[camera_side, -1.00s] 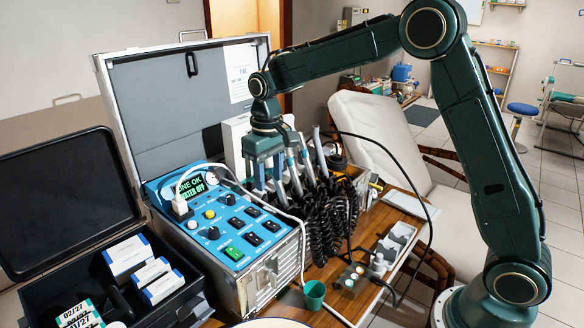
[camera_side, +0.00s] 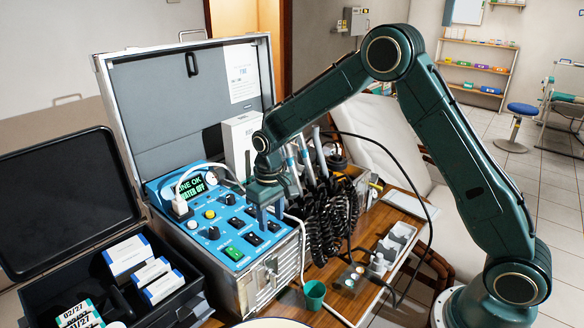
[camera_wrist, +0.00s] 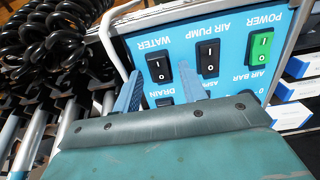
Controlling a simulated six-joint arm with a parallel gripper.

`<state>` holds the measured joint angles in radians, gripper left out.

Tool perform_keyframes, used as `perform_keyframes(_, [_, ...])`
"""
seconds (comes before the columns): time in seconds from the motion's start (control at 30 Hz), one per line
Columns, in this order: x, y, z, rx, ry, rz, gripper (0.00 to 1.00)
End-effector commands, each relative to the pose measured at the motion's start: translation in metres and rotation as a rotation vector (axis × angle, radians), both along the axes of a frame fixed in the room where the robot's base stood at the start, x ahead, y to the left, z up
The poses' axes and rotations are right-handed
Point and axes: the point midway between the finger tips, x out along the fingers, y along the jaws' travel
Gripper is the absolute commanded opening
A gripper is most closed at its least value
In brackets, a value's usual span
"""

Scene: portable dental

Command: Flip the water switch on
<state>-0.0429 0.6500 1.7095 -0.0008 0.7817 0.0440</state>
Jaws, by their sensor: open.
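The water switch (camera_wrist: 159,68) is a black rocker marked I and O, labelled WATER on the blue panel (camera_side: 163,190) of the open case. In the side view my gripper's fingers largely cover the switch, at the panel's right corner. My gripper (camera_side: 270,216) points down just over that corner. In the wrist view my open gripper (camera_wrist: 161,73) has one blue finger on each side of the water switch in the picture, with nothing between them. I cannot tell whether a finger touches the panel. The display (camera_side: 194,189) reads LINE OK and WATER OFF.
The black air pump switch (camera_wrist: 208,57) and green power switch (camera_wrist: 261,47) sit beside the water switch. A white cable (camera_wrist: 110,42) runs along the panel's edge. Coiled black hoses (camera_side: 330,225) and handpieces stand close to the right. A green cup (camera_side: 314,294) stands in front.

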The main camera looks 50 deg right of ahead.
Motion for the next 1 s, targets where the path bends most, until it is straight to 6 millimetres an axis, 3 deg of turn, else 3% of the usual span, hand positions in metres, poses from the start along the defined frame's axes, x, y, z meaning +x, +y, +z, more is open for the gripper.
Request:
perform_keyframes(0.27, [-0.0001, 0.0, -0.001, 0.0, 0.001, 0.0, 0.42])
perform_keyframes(0.4, [-0.0001, 0.0, -0.0009, 0.0, 0.001, 0.0, 0.14])
perform_keyframes(0.5, [-0.0001, 0.0, -0.0008, 0.0, 0.0, 0.0, 0.0])
perform_keyframes(1.0, [-0.0034, 0.0001, -0.0007, 0.0, -0.101, 0.0, 0.0])
